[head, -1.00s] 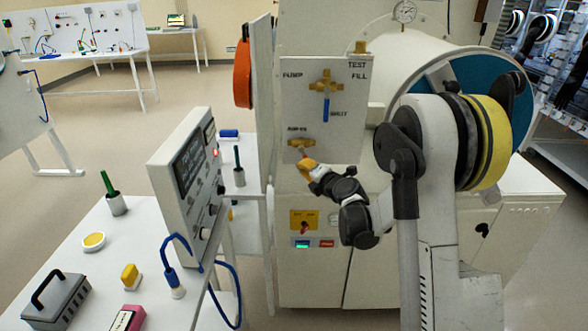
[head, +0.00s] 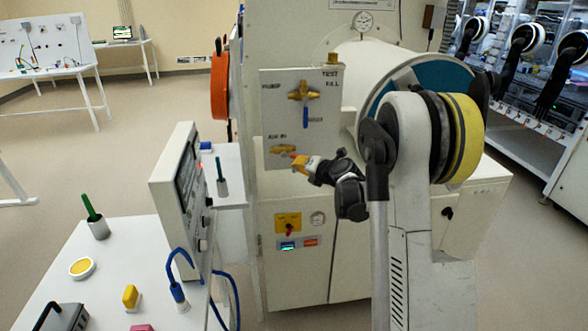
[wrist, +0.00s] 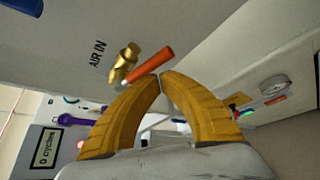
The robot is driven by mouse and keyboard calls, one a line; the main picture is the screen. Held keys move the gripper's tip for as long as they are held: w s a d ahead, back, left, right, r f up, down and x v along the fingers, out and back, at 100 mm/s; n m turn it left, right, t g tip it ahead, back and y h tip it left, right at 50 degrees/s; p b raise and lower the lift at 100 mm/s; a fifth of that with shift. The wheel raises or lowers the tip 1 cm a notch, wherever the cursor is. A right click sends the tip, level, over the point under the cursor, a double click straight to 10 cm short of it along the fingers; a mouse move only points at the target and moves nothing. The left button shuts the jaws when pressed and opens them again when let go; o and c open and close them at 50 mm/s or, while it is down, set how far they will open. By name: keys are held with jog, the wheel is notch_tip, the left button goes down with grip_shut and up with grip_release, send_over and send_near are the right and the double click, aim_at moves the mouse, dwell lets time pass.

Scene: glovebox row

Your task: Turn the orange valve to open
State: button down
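The orange valve is a brass body (head: 283,149) with a short orange handle, under the "AIR IN" label on the light panel. In the wrist view the orange handle (wrist: 153,67) slants away from the brass body (wrist: 124,64), down and to the right relative to the label. My gripper (head: 298,161) is at the handle's free end, right of and below the brass body. In the wrist view my gripper's yellow fingers (wrist: 160,77) have their tips together, just beside the handle's lower edge. Nothing shows between them; whether they touch the handle is unclear.
Above on the same panel (head: 268,105) is a brass valve with a blue handle (head: 306,117). A gauge (head: 317,218) and a yellow switch plate (head: 288,221) are below. A white instrument box (head: 178,190) stands on the table at left. A large glovebox cylinder is behind my arm.

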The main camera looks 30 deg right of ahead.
jog(key=shift+d+r, duration=0.35)
jog(key=shift+r, duration=0.4)
dwell(0.3)
jog(key=s+a+r, duration=0.1)
jog(key=s+a, duration=0.2)
jog(key=s, duration=0.6)
jog(key=shift+p, duration=0.3)
